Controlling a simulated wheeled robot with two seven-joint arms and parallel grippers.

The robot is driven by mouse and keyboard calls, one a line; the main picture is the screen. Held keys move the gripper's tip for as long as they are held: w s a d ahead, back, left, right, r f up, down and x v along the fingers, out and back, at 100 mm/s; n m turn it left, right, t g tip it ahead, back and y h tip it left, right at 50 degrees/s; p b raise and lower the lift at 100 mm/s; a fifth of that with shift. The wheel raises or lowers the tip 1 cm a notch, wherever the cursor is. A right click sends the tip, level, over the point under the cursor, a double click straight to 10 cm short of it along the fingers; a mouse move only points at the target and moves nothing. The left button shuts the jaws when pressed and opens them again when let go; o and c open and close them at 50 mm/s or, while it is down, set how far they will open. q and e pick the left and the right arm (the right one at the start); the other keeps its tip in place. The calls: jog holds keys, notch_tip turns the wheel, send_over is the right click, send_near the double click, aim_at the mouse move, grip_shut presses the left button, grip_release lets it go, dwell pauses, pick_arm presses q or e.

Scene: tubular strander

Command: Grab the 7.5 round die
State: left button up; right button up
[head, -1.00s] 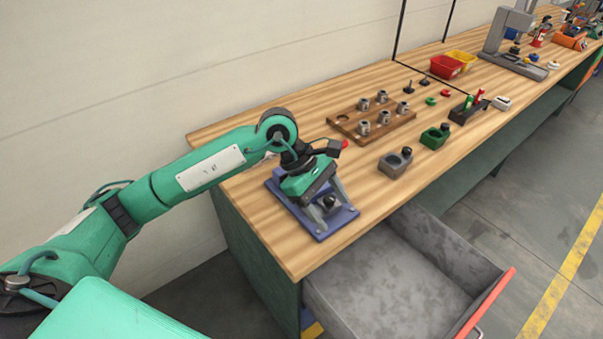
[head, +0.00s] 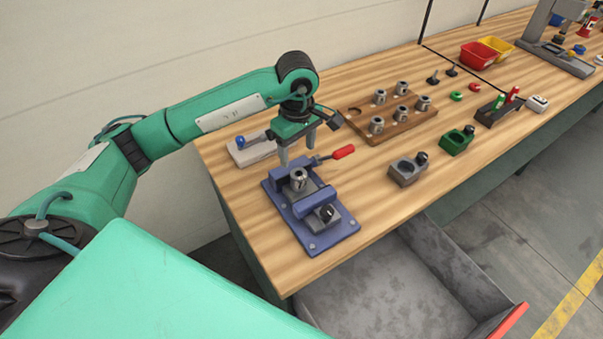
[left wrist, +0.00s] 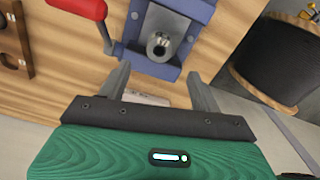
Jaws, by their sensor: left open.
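My left gripper (head: 297,157) is open and points down just above and behind a metal round die (head: 298,180) that sits in the blue vise fixture (head: 330,228). The left wrist view shows the two fingers (left wrist: 160,84) apart, with the die (left wrist: 160,46) in the fixture beyond them and nothing between them. Several similar metal dies, one of them here (head: 402,88), stand on the wooden rack (head: 398,128) to the right, with one empty hole showing. I cannot read any size markings, so I cannot tell which die is 7.5. My right gripper is not in view.
A red-handled lever (head: 343,152) sticks out right of the fixture, near the gripper. A pale block with a blue knob (head: 254,148) stands left. Grey (head: 407,170) and green (head: 456,141) holders stand to the right. An open drawer (head: 400,290) juts out in front.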

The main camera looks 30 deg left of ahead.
aim_at(299, 173)
pick_arm(q)
notch_tip(299, 173, down, 5)
jog(key=shift+s+r+p, duration=0.1)
jog(key=shift+r+p, duration=0.1)
jog(key=shift+p, duration=0.3)
jog(key=shift+d+f+p, duration=0.1)
jog(key=shift+f+p, duration=0.55)
jog(key=shift+f, duration=0.5)
notch_tip(299, 173, down, 3)
jog(key=shift+f+p, duration=0.15)
jog(key=shift+p, duration=0.6)
jog(key=shift+f, duration=0.4)
jog(key=shift+r, duration=0.1)
grip_shut()
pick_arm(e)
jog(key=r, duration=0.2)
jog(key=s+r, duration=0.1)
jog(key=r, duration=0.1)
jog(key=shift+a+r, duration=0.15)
pick_arm(q)
jog(key=shift+r, duration=0.15)
